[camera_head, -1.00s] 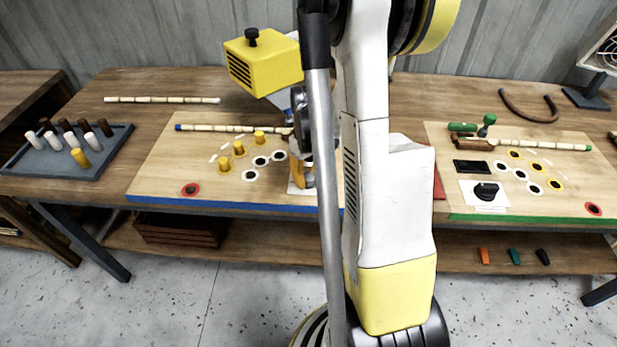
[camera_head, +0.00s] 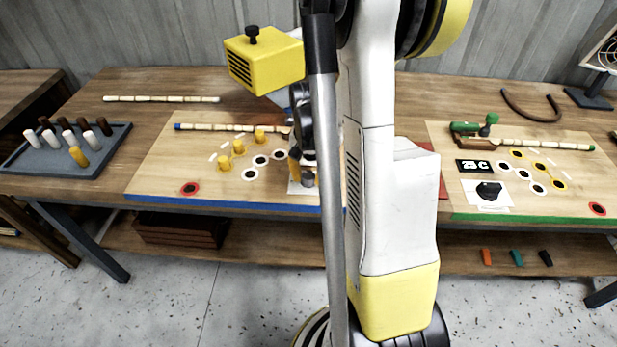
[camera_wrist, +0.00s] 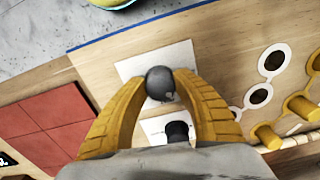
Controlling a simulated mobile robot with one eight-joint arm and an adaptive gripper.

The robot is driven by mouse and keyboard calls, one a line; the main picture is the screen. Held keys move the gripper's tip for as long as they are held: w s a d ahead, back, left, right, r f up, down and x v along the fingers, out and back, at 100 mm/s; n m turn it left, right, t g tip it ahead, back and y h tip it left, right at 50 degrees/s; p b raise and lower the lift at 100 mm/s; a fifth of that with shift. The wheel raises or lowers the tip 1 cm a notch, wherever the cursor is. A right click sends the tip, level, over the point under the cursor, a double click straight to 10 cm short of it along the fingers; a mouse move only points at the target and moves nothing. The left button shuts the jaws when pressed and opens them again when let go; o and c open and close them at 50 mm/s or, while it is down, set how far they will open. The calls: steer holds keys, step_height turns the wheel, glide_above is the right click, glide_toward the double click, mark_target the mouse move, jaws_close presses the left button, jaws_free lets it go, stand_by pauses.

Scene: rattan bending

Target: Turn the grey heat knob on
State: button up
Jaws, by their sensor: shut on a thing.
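The grey heat knob (camera_wrist: 160,83) is a round dark-grey knob over a pale square plate (camera_wrist: 160,60) in the wrist view. The yellow fingers of my gripper (camera_wrist: 160,88) are closed on its two sides. In the head view, the grey knob (camera_head: 308,179) shows just below my gripper (camera_head: 299,168), at the front of the blue-edged board (camera_head: 160,175). My arm hides part of the plate and board there. A small dark piece on a white patch (camera_wrist: 177,131) lies beside the knob in the wrist view. I cannot read any marking on the knob.
Yellow pegs (camera_head: 238,147) and ringed holes stand left of my gripper. Red tiles (camera_wrist: 45,130) lie on its other side. The green-edged board at right carries a black knob (camera_head: 488,190) and a black display (camera_head: 474,166) with white characters. A peg tray (camera_head: 70,150) is far left.

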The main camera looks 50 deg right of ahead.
mark_target(307, 176)
steer(key=m, duration=0.3)
steer(key=shift+m, duration=0.3)
steer(key=shift+m+b, duration=0.3)
steer(key=shift+m, duration=1.6)
steer(key=o, duration=1.2)
steer(key=shift+w, duration=0.1)
step_height(307, 176, up, 12)
steer(key=shift+r, duration=0.1)
